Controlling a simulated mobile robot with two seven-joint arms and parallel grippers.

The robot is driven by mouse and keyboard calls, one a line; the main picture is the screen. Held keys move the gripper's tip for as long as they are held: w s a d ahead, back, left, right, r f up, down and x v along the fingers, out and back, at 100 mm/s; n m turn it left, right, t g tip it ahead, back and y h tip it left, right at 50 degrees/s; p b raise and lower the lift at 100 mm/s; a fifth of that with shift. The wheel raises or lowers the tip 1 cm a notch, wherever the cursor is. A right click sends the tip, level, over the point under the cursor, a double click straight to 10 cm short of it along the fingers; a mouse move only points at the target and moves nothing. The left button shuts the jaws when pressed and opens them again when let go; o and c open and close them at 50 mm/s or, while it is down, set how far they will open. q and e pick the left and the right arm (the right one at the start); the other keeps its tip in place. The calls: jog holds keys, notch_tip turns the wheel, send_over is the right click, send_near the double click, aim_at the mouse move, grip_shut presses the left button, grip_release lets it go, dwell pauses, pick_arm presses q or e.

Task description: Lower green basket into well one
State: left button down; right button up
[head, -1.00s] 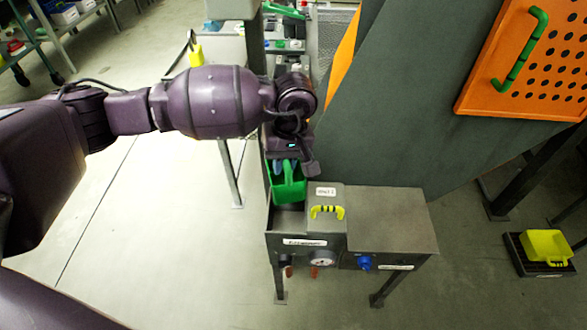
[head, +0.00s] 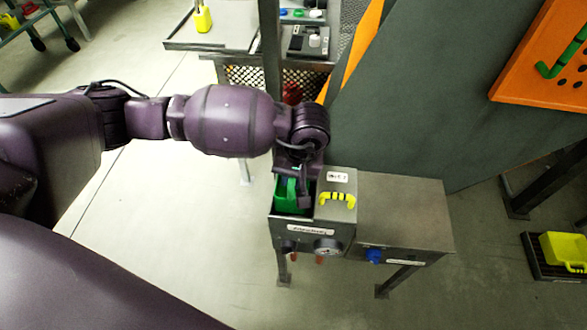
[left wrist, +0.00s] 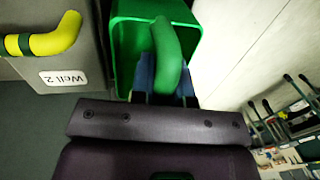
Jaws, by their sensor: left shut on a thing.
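The green basket (head: 285,199) hangs upright from my left gripper (head: 291,178), over the open left well (head: 292,217) of the grey metal station. Its lower part appears within the well opening; how deep it sits I cannot tell. In the left wrist view the blue fingers of my left gripper (left wrist: 166,88) are shut on the green basket's handle (left wrist: 166,45), with the basket wall (left wrist: 122,55) around it. Beside the basket is the closed Well 2 lid (head: 337,205) with a yellow handle. My right gripper is out of view.
The station's flat metal top (head: 400,210) extends right. A gauge (head: 326,246) and a blue knob (head: 374,256) are on its front. A dark green panel (head: 430,90) stands behind. Open floor lies left.

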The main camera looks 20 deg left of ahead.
pick_arm(q)
jog(key=shift+f+b, duration=0.8)
jog(key=shift+f, duration=1.45)
jog(key=shift+f+b, duration=0.3)
jog(key=shift+f, duration=0.85)
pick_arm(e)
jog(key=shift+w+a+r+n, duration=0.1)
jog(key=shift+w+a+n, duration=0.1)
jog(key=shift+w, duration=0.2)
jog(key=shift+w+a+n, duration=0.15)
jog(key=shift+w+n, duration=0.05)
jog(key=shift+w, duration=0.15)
pick_arm(q)
jog(key=shift+d+f, duration=0.1)
jog(key=shift+f+b, duration=0.3)
jog(key=shift+f, duration=0.2)
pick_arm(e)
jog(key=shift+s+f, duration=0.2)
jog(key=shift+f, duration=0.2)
